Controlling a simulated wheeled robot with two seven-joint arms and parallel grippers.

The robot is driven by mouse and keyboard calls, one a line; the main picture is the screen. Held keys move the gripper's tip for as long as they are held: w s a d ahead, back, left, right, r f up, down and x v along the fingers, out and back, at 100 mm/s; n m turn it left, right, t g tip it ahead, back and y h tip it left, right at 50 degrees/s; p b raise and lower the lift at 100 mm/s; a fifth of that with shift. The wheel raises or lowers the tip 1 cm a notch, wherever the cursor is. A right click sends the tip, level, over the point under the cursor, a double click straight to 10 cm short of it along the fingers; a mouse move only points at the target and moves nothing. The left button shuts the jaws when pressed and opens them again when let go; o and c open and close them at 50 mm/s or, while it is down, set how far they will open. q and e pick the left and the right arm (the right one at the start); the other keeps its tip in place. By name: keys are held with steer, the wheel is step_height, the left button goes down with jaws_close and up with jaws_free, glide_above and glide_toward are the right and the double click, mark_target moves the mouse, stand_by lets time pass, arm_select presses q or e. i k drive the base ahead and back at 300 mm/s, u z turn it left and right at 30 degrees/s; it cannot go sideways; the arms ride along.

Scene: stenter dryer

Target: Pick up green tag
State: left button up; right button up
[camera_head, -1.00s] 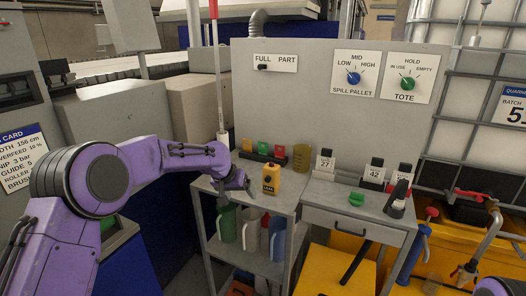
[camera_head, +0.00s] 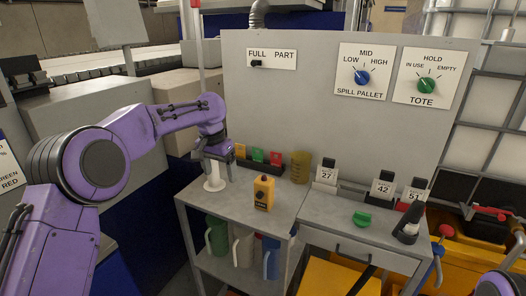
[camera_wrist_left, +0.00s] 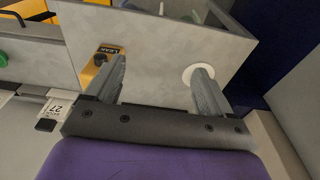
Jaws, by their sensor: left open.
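The green tag (camera_head: 257,155) stands in a dark rack at the back of the left grey table, between a yellow tag (camera_head: 240,151) and a red tag (camera_head: 275,158). My left gripper (camera_head: 217,172) is open and empty, pointing down above the table's left end. It is to the left of the rack and apart from the green tag. In the left wrist view its two fingers (camera_wrist_left: 158,85) are spread, with bare grey tabletop between them. I cannot make out the green tag in that view. My right gripper is out of view.
A yellow device (camera_head: 264,192) stands in front of the rack. A white round base (camera_head: 214,184) with an upright pole is close by my left gripper. An amber beaker (camera_head: 300,166) stands right of the rack. A green object (camera_head: 362,218) lies on the right table.

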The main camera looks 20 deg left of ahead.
mark_target(258, 158)
steer(key=i, duration=1.05)
